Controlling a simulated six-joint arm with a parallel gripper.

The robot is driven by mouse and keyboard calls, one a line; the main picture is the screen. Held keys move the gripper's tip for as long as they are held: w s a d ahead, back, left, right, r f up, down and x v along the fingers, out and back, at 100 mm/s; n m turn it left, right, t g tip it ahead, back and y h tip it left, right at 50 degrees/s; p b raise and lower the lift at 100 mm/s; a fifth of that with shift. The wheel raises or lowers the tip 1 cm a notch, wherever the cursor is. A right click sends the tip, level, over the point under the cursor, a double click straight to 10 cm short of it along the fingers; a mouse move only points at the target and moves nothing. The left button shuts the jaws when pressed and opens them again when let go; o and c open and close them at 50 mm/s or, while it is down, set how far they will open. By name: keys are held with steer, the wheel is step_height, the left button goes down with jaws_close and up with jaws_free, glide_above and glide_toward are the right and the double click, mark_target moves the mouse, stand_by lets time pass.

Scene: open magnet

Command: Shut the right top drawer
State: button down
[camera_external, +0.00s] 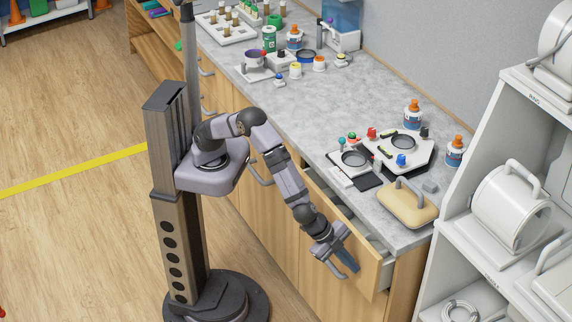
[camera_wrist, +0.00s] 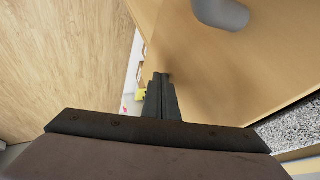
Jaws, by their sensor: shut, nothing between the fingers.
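The right top drawer (camera_external: 371,278) is pulled out from the wooden cabinet, at the right end of the counter. Its inside shows between its front panel and the counter edge. My gripper (camera_external: 352,264) is shut and empty, low at the outer side of the drawer front, close to the grey drawer handle. In the wrist view my closed fingers (camera_wrist: 162,84) point along a wooden panel (camera_wrist: 215,75), with a grey bar, likely the handle (camera_wrist: 222,12), above right. Whether the fingers touch the panel I cannot tell.
A white shelf unit (camera_external: 455,222) stands at the right. Open wooden floor (camera_external: 70,230) lies at the left.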

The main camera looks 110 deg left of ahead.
steer(key=shift+w+a, duration=0.85)
steer(key=shift+w, duration=0.05)
steer(key=shift+s+d, duration=0.1)
steer(key=s+d+r+b, duration=0.3)
steer(key=s+r, duration=0.5)
steer(key=shift+s+d+b, duration=0.15)
steer(key=shift+s+b, duration=0.2)
steer(key=w+a+f+p, duration=0.2)
steer(key=w+a+f, duration=0.4)
steer(key=f, duration=0.2)
steer(key=shift+f+p, duration=0.25)
steer(key=shift+p, duration=0.1)
stand_by(0.5)
